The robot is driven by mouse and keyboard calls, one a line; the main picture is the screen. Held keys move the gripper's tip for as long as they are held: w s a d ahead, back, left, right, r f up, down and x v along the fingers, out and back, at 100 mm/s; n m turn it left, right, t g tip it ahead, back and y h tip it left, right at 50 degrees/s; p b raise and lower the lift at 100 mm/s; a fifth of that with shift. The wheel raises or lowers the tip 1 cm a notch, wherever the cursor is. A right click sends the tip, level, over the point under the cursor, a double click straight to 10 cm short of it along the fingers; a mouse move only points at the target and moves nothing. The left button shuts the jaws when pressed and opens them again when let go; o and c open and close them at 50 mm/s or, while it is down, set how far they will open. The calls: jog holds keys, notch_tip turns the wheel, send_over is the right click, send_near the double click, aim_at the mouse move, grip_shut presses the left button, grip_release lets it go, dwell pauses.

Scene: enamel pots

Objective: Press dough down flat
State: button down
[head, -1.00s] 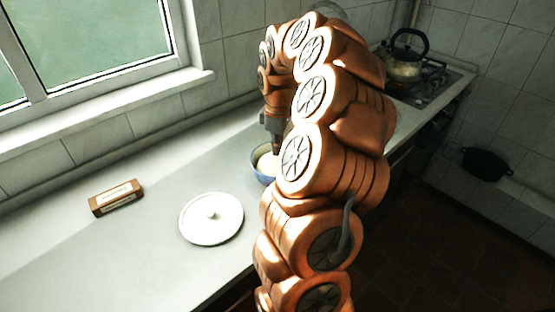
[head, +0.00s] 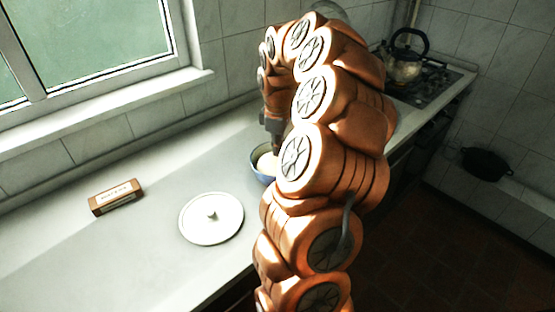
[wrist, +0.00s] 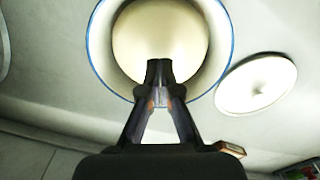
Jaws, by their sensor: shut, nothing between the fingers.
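The pale dough (wrist: 165,35) is a smooth round mass inside a white enamel pot with a blue rim (wrist: 222,62). In the head view the blue pot (head: 261,176) stands on the counter, partly hidden behind my arm, with a little of the dough (head: 267,161) showing. My gripper (wrist: 159,66) is shut and empty, pointing down over the pot. In the wrist view its fingertips overlap the near part of the dough; I cannot tell whether they touch it. In the head view the fingertips are mostly hidden.
A white lid (head: 211,218) with a knob lies on the counter left of the pot. A brown box (head: 116,197) lies farther left. A kettle (head: 404,62) stands on the stove at the back right. The counter between box and lid is clear.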

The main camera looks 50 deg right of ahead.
jog(key=shift+f+b, duration=1.3)
jog(key=shift+f, duration=1.05)
dwell(0.8)
jog(key=shift+r, duration=0.1)
dwell(0.4)
jog(key=shift+r+p, duration=1.25)
jog(key=shift+r, duration=2.7)
